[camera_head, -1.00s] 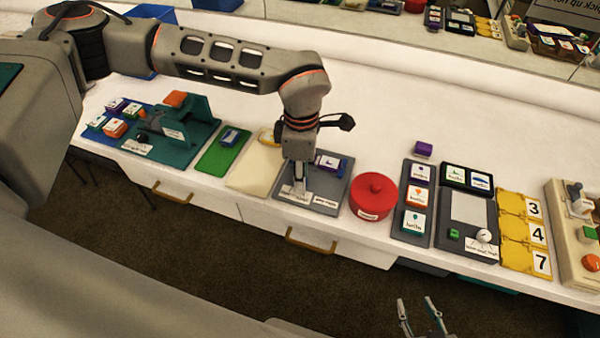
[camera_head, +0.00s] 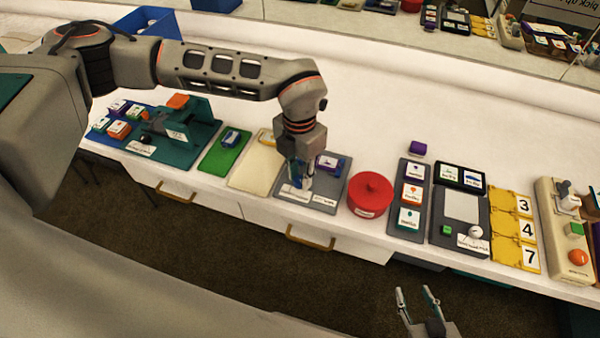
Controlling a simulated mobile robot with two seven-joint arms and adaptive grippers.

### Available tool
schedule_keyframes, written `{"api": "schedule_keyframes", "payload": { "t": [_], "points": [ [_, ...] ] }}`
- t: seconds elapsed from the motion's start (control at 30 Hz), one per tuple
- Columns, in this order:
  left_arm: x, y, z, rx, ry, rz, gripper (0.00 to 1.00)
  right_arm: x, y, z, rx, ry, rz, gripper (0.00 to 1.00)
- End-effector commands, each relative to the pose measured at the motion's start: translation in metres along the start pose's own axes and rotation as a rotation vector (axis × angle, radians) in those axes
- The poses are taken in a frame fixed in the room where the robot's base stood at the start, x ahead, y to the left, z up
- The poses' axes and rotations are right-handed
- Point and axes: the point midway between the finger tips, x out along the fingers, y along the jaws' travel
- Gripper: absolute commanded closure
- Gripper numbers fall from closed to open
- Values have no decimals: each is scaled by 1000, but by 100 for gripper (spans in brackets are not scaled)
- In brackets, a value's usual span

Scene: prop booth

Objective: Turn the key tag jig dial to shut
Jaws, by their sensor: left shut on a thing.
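My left gripper (camera_head: 301,183) points down over a dark grey board (camera_head: 325,204), which appears to be the key tag jig. It is shut on a small part of that board, apparently the dial, which the fingers and wrist mostly hide. My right gripper (camera_head: 416,291) is open and empty, low in the view, in front of the counter.
A red round lidded pot (camera_head: 370,192) stands close right of the board. A cream board (camera_head: 252,173) and a green board (camera_head: 212,160) lie to its left. Further right are a tag rack (camera_head: 395,222) and yellow number plates (camera_head: 513,228).

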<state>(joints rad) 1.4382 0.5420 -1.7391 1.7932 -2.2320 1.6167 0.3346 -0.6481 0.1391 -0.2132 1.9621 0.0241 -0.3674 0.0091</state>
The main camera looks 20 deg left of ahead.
Motion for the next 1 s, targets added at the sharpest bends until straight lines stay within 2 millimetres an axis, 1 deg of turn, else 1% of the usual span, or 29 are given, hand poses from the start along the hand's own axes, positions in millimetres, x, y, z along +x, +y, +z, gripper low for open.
{"api": "schedule_keyframes", "payload": {
  "t": [0.2,0.4,0.97,1.0],
  "points": [
    [-1,0,0,-127,-2,-1,100,-2,1,-6,0,6,1,61],
    [0,0,0,-193,-3,0,100,-2,1,-6,-1,6,2,61],
    [0,1,0,-220,-3,0,100,-2,1,-1,-1,-3,1,61],
    [0,1,0,-220,-3,0,71,-2,1,-1,-1,-3,1,61]
  ]
}}
